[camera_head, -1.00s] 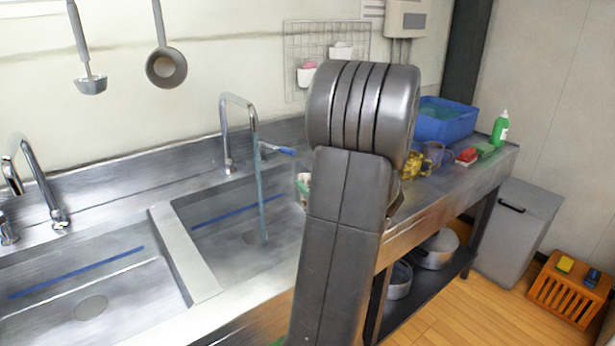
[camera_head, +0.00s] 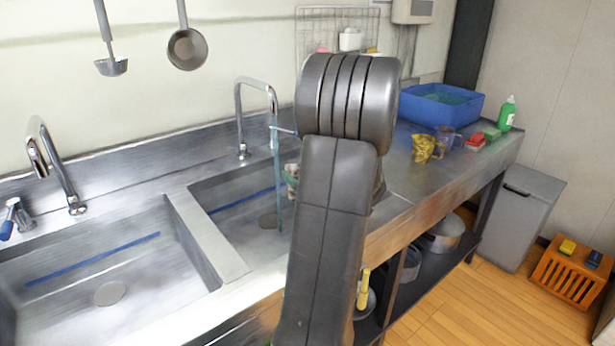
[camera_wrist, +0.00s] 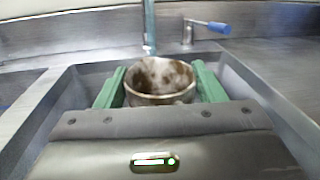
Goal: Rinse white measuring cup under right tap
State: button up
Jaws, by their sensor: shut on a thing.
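The white measuring cup (camera_wrist: 160,98) is between the green fingers of my gripper (camera_wrist: 159,85) in the wrist view. Its open mouth faces up, and brown stains cover its inside. The right tap (camera_head: 255,84) is running. Its water stream (camera_head: 277,185) falls into the right basin (camera_head: 232,205). In the head view a small part of the cup (camera_head: 291,178) shows just right of the stream, with my arm hiding the rest. In the wrist view the stream is beyond the cup's far rim, and no water is seen entering it. The tap's blue-tipped lever (camera_wrist: 218,27) stands right of the stream.
A divider (camera_head: 205,238) separates the right basin from the left one, which has its own tap (camera_head: 50,165).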

jog(key=f+b+x, duration=0.1)
jog(key=x, duration=0.8)
jog(key=shift+a+f, duration=0.25)
jog(key=shift+f, duration=0.15)
jog(key=shift+d, duration=0.1)
dwell(0.4)
jog(key=shift+w+d, duration=0.25)
jog(key=shift+d, duration=0.2)
jog(key=shift+a, duration=0.15)
jog(key=shift+s+a+b, duration=0.3)
jog(key=shift+a+b, duration=0.1)
jog(key=shift+b, duration=0.1)
jog(key=shift+b+v, duration=0.65)
jog(key=shift+v, duration=3.35)
jog(key=shift+d+r, duration=0.1)
jog(key=shift+d, duration=0.2)
